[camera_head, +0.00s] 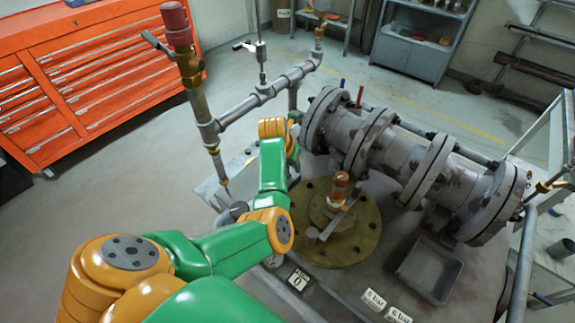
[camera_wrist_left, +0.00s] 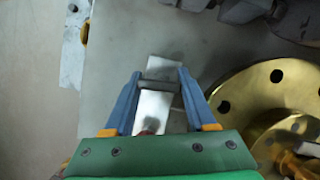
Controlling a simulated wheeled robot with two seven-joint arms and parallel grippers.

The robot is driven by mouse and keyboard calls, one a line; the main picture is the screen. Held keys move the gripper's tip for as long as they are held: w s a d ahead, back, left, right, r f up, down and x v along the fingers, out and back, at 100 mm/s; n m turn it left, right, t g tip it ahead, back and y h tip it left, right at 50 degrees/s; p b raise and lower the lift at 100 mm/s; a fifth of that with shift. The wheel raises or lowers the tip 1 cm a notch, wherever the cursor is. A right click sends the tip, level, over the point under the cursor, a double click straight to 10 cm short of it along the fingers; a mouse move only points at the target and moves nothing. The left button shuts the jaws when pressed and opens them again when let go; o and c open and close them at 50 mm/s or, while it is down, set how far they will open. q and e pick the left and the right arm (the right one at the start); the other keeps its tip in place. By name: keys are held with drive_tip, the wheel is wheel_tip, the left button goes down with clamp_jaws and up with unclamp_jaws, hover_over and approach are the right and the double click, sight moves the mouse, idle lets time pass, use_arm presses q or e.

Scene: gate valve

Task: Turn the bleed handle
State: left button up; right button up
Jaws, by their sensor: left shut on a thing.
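My left gripper (camera_wrist_left: 158,88) shows in the left wrist view, its two blue-grey fingers closed on the ends of a short grey crossbar (camera_wrist_left: 158,86). A pale flat strip (camera_wrist_left: 152,112) passes under the crossbar, between the fingers. I cannot tell for certain whether the crossbar is the bleed handle. In the head view my green and orange left arm bends up beside the brass flange, and its fingertips are hidden. The brass flange (camera_head: 358,246) carries an orange-topped fitting with a pale lever (camera_head: 336,224). In the left wrist view the flange (camera_wrist_left: 243,85) is right of the fingers. My right gripper is out of view.
A large grey flanged pipe (camera_head: 400,165) lies across the bench at right. A tall pipe stand with a red cap (camera_head: 174,16) rises left of my arm. A shallow grey tray (camera_head: 427,270) sits at the bench front. An orange tool cabinet (camera_head: 80,80) stands at left.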

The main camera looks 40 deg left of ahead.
use_arm(q)
drive_tip(key=n+b, duration=0.1)
drive_tip(key=n, duration=0.1)
drive_tip(key=n+y+b, duration=0.1)
drive_tip(key=n+b, duration=0.1)
drive_tip(key=shift+w+d+f+y, duration=0.1)
drive_tip(key=shift+f+y, duration=0.1)
drive_tip(key=shift+y, duration=0.1)
drive_tip(key=n+g+b, duration=0.1)
drive_tip(key=n+b, duration=0.1)
drive_tip(key=n, duration=0.1)
drive_tip(key=n+g+y+b, duration=0.1)
drive_tip(key=n+b, duration=0.1)
drive_tip(key=b, duration=0.1)
drive_tip(key=shift+n, duration=0.4)
drive_tip(key=shift+r+n+g+y+b, duration=0.1)
drive_tip(key=shift+n+g+y+b, duration=0.35)
drive_tip(key=shift+n+b, duration=0.75)
drive_tip(key=shift+r+n+g+b, duration=0.15)
drive_tip(key=shift+n+g+b, duration=0.45)
drive_tip(key=shift+n, duration=0.9)
drive_tip(key=o, duration=1.4)
drive_tip(key=shift+c, duration=0.2)
